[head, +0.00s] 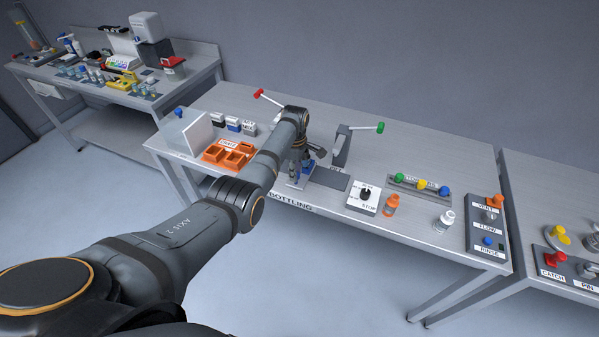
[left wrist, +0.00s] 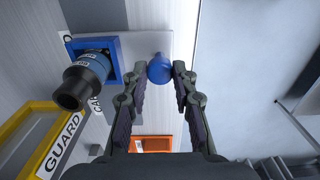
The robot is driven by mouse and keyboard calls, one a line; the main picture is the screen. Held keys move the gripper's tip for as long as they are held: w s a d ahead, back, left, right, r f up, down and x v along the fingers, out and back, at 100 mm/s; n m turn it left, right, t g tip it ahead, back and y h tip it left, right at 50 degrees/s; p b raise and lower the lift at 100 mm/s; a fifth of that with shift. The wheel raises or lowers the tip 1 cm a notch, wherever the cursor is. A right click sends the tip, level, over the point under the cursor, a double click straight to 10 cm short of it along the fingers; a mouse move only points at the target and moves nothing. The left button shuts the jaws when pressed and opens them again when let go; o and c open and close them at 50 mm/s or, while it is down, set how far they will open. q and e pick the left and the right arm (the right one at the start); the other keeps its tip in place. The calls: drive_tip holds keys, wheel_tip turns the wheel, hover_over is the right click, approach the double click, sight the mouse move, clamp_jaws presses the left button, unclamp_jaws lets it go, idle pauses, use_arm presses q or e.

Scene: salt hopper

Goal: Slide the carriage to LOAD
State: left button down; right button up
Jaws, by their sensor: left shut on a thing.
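The blue carriage (left wrist: 112,62) shows in the left wrist view as a square frame on a pale plate, with a dark-mouthed blue cylinder (left wrist: 82,80) standing in it. A round blue knob (left wrist: 160,69) is to its right. My left gripper (left wrist: 159,72) has its two fingers on either side of this knob and is shut on it. In the head view my left gripper (head: 300,170) is at the front of the bottling table, with a bit of blue (head: 307,168) beside it. The arm hides much of the carriage there. I cannot read a LOAD mark. My right gripper is not in view.
A yellow-framed GUARD piece (left wrist: 55,142) is close by on the left in the left wrist view. In the head view, orange trays (head: 228,153) are left of the gripper, a green-handled lever (head: 345,145) is right, and a STOP dial (head: 364,196) is farther right.

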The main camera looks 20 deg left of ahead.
use_arm(q)
drive_tip(key=c, duration=1.1)
unclamp_jaws()
drive_tip(key=shift+o, duration=0.2)
wheel_tip(320, 180, up, 12)
